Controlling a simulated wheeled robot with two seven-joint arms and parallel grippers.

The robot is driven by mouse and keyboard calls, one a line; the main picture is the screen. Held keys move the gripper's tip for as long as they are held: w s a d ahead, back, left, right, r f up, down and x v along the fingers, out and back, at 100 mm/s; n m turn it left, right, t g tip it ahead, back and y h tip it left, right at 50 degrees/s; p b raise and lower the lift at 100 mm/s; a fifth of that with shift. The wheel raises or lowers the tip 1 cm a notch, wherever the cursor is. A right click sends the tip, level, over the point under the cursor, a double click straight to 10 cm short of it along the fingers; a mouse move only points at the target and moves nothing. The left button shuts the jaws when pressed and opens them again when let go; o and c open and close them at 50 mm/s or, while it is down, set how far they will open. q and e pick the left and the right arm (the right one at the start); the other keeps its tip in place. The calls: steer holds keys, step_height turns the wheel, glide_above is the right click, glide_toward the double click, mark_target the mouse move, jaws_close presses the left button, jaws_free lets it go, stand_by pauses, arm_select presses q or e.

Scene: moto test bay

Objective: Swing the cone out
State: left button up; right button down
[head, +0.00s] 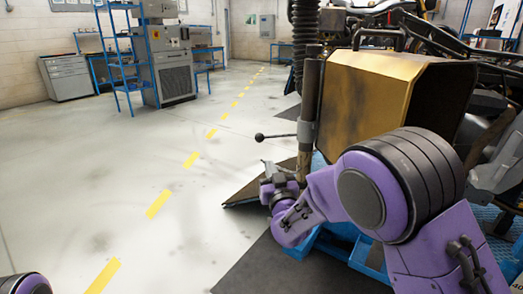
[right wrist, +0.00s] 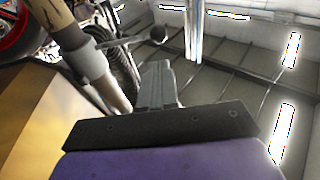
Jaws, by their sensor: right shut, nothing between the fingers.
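The cone (head: 365,95) is a large gold, box-shaped hood with a dark open end, beside an upright post (head: 307,110). A thin lever with a black ball knob (head: 259,137) sticks out to the left from the post. My right gripper (head: 272,178) is shut and empty, below the lever and left of the post. In the right wrist view its fingers (right wrist: 158,85) point up the picture, with the knob (right wrist: 158,34) beyond them and apart in the picture. The cone's gold side (right wrist: 35,120) shows at the left there. My left gripper is out of view.
A motorcycle (head: 480,60) stands behind the cone at the right. A ribbed black hose (head: 305,35) hangs above the post. Blue framework (head: 320,240) lies beneath my right arm. The pale floor (head: 120,190) to the left is open, with a dashed yellow line.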

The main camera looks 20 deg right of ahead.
mark_target(261, 141)
steer(key=x, duration=1.1)
steer(key=shift+f, duration=0.1)
steer(key=shift+d, duration=0.15)
